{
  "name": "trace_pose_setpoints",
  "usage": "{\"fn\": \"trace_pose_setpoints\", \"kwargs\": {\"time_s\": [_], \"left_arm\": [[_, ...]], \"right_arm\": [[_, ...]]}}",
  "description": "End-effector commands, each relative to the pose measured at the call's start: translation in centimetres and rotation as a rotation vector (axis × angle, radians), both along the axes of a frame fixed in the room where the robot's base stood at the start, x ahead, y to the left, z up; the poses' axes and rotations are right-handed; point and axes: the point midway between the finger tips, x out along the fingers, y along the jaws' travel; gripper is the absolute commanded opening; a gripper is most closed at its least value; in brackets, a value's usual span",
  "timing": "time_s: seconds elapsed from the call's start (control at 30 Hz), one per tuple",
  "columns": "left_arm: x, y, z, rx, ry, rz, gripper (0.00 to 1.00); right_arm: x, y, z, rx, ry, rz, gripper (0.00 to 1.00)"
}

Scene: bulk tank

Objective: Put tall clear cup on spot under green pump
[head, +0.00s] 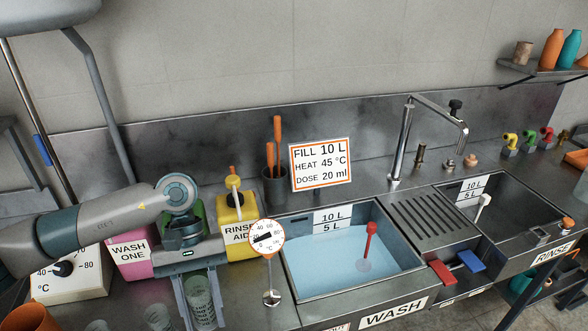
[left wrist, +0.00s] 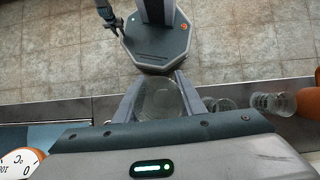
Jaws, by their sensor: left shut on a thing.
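My left gripper (head: 202,308) is shut on a clear cup with markings (head: 199,294), with one finger on each side of it. The cup also shows between the fingers in the left wrist view (left wrist: 162,100). It is held near the counter's front edge, below the labelled bottles. A green container (head: 198,212) stands behind my left wrist, mostly hidden; its pump and the spot under it cannot be seen. A dark part that looks like my right gripper (left wrist: 110,24) is at the top of the left wrist view, too small to tell its state.
Other clear cups (head: 158,317) (left wrist: 272,102) and an orange cup (head: 30,318) stand left of the held cup. A pink WASH ONE container (head: 130,256) and yellow RINSE AID bottle (head: 238,232) flank the green one. A dial thermometer (head: 267,238) and water-filled sink (head: 340,262) are right.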

Motion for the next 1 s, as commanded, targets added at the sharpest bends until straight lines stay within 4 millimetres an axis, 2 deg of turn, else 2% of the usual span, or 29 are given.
{"fn": "trace_pose_setpoints", "kwargs": {"time_s": [0.1,0.3,1.0], "left_arm": [[0.8,1.4,0.8,0.004,-0.004,-0.138,0.15],[1.4,3.0,1.5,0.0,-0.002,-0.28,0.15],[1.5,3.2,1.7,-0.004,0.0,-0.321,0.15]], "right_arm": [[0.0,0.0,0.0,0.0,0.0,0.0,0.31],[0.0,0.0,0.0,0.0,0.0,0.0,0.31],[0.0,0.0,0.0,0.0,0.0,0.0,0.31]]}}
